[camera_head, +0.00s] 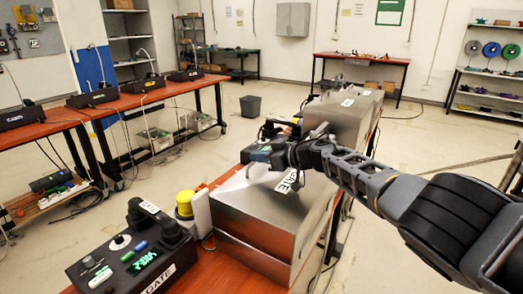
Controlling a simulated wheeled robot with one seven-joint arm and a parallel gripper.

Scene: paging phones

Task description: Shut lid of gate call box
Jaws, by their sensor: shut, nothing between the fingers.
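A brushed-metal box (262,220) with a sloped top stands on the orange-topped bench at the centre. A white label (287,182) on its top is partly hidden, with letters like "ONE" showing. Its sloping lid looks down, but I cannot tell whether it is fully seated. A black console (135,255) marked "GATE" sits to its left, with a handset, buttons and a green display. My gripper (254,168) is shut and empty at the far upper edge of the metal box. My arm comes in from the right. Whether the fingers touch the lid is unclear.
A second metal box (343,115) stands behind the first. A yellow beacon (185,203) stands between the console and the near box. A bench with several black consoles (143,85) runs along the left. Open floor (430,145) lies to the right.

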